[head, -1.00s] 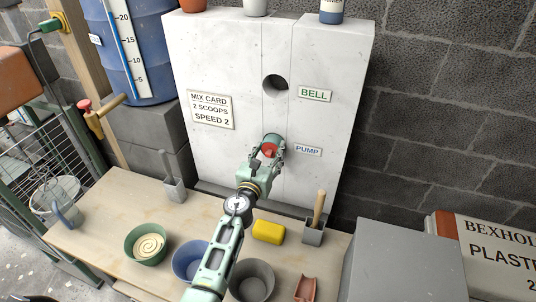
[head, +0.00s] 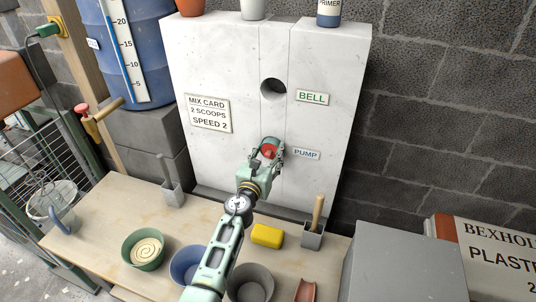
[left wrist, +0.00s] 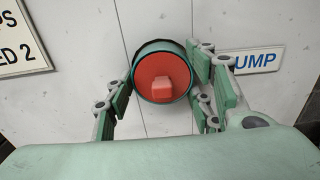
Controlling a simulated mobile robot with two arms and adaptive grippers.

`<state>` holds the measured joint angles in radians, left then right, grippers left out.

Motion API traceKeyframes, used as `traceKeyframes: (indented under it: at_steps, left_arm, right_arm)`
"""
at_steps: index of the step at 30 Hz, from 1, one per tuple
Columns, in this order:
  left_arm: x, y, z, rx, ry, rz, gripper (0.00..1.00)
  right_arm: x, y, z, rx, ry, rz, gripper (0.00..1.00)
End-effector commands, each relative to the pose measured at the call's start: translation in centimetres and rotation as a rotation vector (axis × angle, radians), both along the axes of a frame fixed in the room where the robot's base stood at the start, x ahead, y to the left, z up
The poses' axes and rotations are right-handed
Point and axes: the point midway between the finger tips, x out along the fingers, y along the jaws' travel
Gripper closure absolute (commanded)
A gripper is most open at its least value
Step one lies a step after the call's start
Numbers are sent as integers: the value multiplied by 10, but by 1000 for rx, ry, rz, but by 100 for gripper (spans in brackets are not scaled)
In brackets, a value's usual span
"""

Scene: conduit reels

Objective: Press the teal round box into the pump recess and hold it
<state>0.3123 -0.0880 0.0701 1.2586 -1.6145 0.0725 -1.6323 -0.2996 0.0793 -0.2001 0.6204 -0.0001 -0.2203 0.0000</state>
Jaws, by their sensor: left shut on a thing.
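The teal round box (head: 268,152) has a red front with a raised red block. It sits at the white wall panel (head: 220,60), left of the PUMP label (head: 306,154). My left gripper (head: 266,154) is shut on it. My right gripper is not in view.
An empty round hole (head: 273,89) is above, beside the BELL label (head: 312,97). A grey box (head: 405,262) stands right.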

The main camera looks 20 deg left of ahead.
Motion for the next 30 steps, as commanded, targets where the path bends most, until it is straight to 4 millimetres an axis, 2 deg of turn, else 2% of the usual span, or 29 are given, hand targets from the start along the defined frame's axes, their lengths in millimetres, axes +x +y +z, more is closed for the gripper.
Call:
traceKeyframes:
  at_steps: [19,20,26,30]
  left_arm:
    - [15,0,3,0,-3,0,76]
    - [15,0,3,0,-4,1,48]
    - [15,0,4,0,-5,0,30]
    - [15,0,3,0,-4,0,28]
  right_arm:
    - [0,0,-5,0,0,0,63]
    - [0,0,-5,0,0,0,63]
    - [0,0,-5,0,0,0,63]
    - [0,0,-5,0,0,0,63]
